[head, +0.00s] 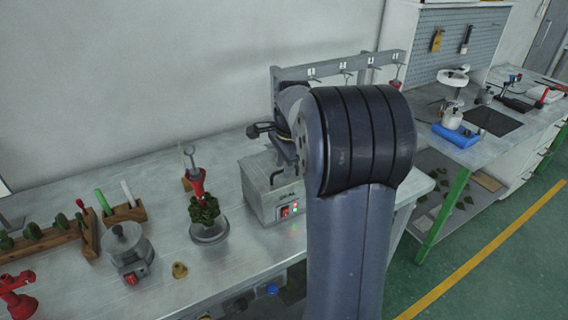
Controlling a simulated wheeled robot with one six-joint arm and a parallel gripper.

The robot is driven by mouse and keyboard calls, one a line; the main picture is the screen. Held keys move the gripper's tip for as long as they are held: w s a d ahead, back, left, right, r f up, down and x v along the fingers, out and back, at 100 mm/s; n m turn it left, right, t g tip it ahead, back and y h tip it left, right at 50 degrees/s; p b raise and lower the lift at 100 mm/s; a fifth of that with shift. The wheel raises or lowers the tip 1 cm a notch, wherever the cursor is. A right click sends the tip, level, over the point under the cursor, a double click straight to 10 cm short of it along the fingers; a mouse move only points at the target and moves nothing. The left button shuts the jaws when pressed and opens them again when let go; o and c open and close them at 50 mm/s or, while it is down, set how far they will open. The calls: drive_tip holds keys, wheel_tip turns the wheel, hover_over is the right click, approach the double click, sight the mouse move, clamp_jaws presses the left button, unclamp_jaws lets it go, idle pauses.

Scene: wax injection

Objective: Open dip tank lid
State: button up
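The dip tank seems to be the grey metal box (264,202) on the bench, with a red switch and a small green light on its front. A dark bent handle (273,164) shows at its top. My arm hides the tank's right side, and I cannot clearly tell how its lid sits. My gripper (286,152) is above the tank, mostly hidden behind my arm; whether it touches the handle and whether its fingers are open or shut does not show.
A hook rack (340,68) stands behind the tank. Left of it are a red-handled wax tree (204,205) on a round base, a small lidded pot (128,250) and a wooden tool rack (125,213). A second bench (470,150) stands at the right.

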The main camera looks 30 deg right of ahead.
clamp_jaws()
idle(0.4)
